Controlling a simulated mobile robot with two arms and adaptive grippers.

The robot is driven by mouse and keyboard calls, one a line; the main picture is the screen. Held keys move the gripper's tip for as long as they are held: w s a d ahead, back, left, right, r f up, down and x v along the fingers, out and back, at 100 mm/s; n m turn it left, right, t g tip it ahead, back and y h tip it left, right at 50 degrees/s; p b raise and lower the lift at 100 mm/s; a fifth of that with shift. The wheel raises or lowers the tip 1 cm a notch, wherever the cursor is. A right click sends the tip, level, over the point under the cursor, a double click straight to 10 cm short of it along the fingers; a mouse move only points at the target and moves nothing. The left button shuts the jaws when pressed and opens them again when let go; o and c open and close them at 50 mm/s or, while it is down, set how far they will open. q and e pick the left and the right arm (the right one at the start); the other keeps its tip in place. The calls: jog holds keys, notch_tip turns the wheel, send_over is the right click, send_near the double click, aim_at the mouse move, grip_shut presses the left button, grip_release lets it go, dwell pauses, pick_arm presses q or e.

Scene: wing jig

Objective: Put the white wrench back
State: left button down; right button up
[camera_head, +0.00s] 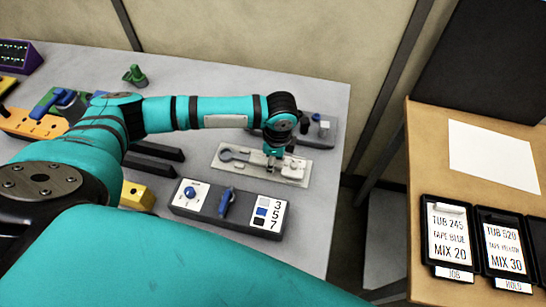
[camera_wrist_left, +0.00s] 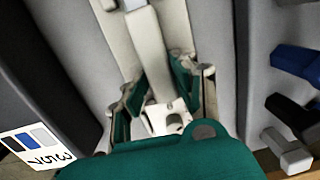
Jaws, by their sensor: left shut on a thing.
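A pale tray (camera_head: 214,162) lies on the grey bench, with a grey wrench-shaped form with a round end along its left part. My left gripper (camera_head: 271,164) points down over the tray's middle. In the left wrist view, the gripper's teal-padded fingers (camera_wrist_left: 158,98) are shut on a long white bar, which I take to be the white wrench (camera_wrist_left: 148,45). The fingers hide part of it. I cannot tell whether the wrench touches the tray or is held just above it. My right gripper is not in view.
A grey box (camera_head: 212,205) with a blue lever and number card stands in front of the tray. A dark holder (camera_head: 322,139) with small posts is behind. A green clamp (camera_head: 135,76) stands farther back. A wooden table (camera_head: 425,165) with signs is at the right.

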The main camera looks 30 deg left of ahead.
pick_arm(q)
jog(key=c, duration=1)
grip_release()
jog(key=shift+o, duration=0.2)
notch_tip(320, 180, up, 12)
jog(key=d, duration=0.1)
jog(key=shift+d, duration=0.15)
jog(key=shift+s+f, duration=0.1)
jog(key=shift+s, duration=0.05)
